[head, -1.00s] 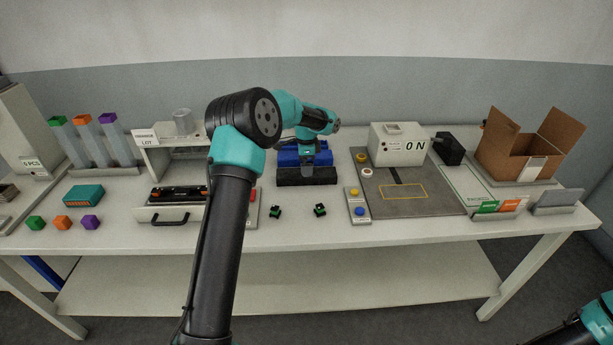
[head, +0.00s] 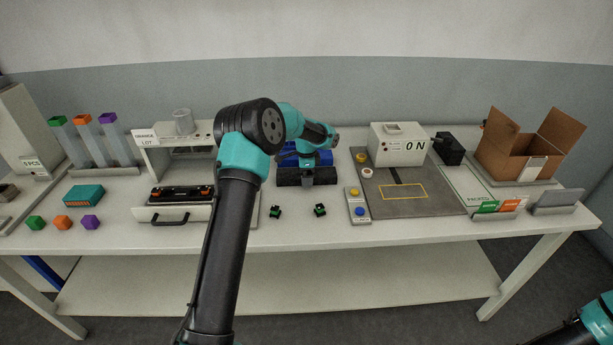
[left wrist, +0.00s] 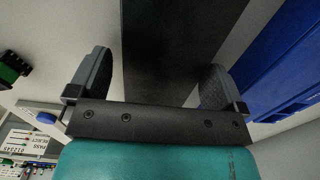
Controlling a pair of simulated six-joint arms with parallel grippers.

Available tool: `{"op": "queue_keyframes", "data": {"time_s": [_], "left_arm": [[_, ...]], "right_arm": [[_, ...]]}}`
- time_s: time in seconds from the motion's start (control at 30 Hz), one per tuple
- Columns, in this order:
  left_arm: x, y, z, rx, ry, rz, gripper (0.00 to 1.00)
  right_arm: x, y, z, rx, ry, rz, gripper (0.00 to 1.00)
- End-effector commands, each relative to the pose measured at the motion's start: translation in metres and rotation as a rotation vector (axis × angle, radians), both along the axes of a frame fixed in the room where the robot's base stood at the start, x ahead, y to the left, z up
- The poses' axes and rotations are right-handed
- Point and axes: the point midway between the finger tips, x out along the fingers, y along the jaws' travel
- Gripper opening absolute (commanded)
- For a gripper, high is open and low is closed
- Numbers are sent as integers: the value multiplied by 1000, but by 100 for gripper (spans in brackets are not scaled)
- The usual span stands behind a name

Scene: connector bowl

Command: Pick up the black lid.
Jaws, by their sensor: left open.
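The black lid (head: 289,178) is a dark, long, flat-looking piece lying in front of the blue container (head: 287,155) at mid-table. My left gripper (head: 307,170) is over the lid, pointing down, and partly covers it. In the left wrist view the gripper (left wrist: 155,85) is open, with one grey finger on each side of the dark lid (left wrist: 180,45). A gap shows beside the fingers, and I cannot tell if either touches it. The blue container (left wrist: 280,65) is close beside one finger. My right gripper is out of view.
Two small green-and-black connectors (head: 275,211) (head: 320,210) lie in front of the lid. A button panel (head: 357,205) and a grey mat (head: 420,204) are to the right. An open drawer fixture (head: 180,214) stands to the left. The table's front strip is mostly free.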

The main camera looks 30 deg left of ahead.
Motion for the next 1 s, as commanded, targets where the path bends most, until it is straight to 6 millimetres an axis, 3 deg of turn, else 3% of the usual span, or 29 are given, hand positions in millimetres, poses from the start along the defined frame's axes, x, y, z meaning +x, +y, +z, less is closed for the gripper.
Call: {"op": "queue_keyframes", "data": {"time_s": [0.37,0.9,1.0], "left_arm": [[0,0,0,0,0,0,97],[0,0,1,0,0,0,45],[0,0,1,0,0,0,43]], "right_arm": [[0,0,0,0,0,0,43],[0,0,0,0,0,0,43],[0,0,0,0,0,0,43]]}}
